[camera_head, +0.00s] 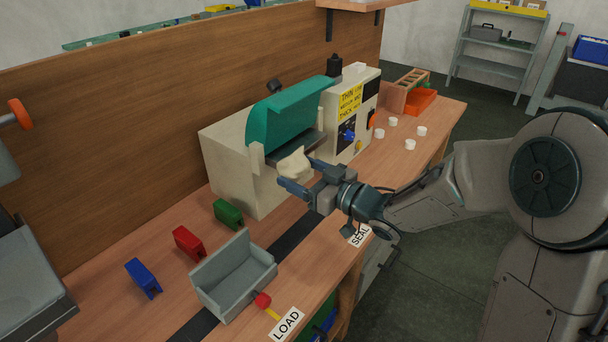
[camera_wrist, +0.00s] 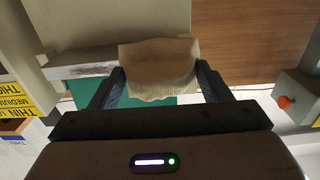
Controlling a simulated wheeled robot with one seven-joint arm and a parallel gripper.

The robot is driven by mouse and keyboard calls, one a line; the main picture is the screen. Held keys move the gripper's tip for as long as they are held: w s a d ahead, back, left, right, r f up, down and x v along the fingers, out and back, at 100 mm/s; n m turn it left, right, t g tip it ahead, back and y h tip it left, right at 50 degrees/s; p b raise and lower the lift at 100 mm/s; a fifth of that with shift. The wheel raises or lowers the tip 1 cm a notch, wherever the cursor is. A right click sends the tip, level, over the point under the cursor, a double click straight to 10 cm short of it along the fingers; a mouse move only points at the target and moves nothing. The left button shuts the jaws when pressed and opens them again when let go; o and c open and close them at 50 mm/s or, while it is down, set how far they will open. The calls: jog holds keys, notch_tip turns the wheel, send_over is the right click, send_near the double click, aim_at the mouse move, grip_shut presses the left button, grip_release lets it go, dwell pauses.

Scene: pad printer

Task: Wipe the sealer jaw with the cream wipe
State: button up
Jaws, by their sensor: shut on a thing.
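The cream wipe (camera_head: 293,165) is held between the fingers of my gripper (camera_head: 304,178), just in front of the sealer. In the wrist view the wipe (camera_wrist: 160,70) spans the space between the two fingertips (camera_wrist: 162,76). The sealer is a cream machine (camera_head: 231,170) with a raised teal cover (camera_head: 284,112). The sealer jaw (camera_head: 297,149) is a dark grey bar under the cover, partly behind the wipe. In the wrist view a grey bar (camera_wrist: 80,66) lies left of the wipe. I cannot tell whether the wipe touches the jaw.
Green (camera_head: 228,214), red (camera_head: 187,242) and blue (camera_head: 143,278) blocks stand on the bench left of the sealer. A grey open tray (camera_head: 236,277) with a red-knobbed lever (camera_head: 263,300) is near the front. Several white caps (camera_head: 393,121) and an orange tray (camera_head: 420,102) lie to the right.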

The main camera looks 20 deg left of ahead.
aim_at(325, 139)
jog(key=shift+w+a, duration=0.15)
jog(key=shift+a, duration=0.25)
jog(key=shift+w, duration=0.1)
jog(key=shift+w+d+p, duration=0.2)
jog(key=shift+w+d, duration=0.15)
jog(key=shift+w, duration=0.25)
jog(key=shift+w+d+p, duration=0.2)
jog(key=shift+w+d, duration=0.1)
jog(key=shift+w, duration=0.3)
jog(key=shift+w+d+p, duration=0.65)
jog(key=shift+w+d, duration=0.05)
jog(key=shift+w, duration=1.1)
jog(key=shift+w+d+p, duration=0.65)
jog(key=shift+w+d, duration=0.1)
jog(key=shift+w, duration=1.1)
jog(key=shift+w+d+p, duration=0.65)
jog(key=shift+w+d, duration=0.05)
jog(key=shift+w, duration=1.1)
jog(key=shift+a, duration=0.1)
jog(key=s+a+b, duration=0.1)
jog(key=s+a, duration=0.1)
jog(key=s, duration=0.5)
jog(key=shift+a, duration=0.3)
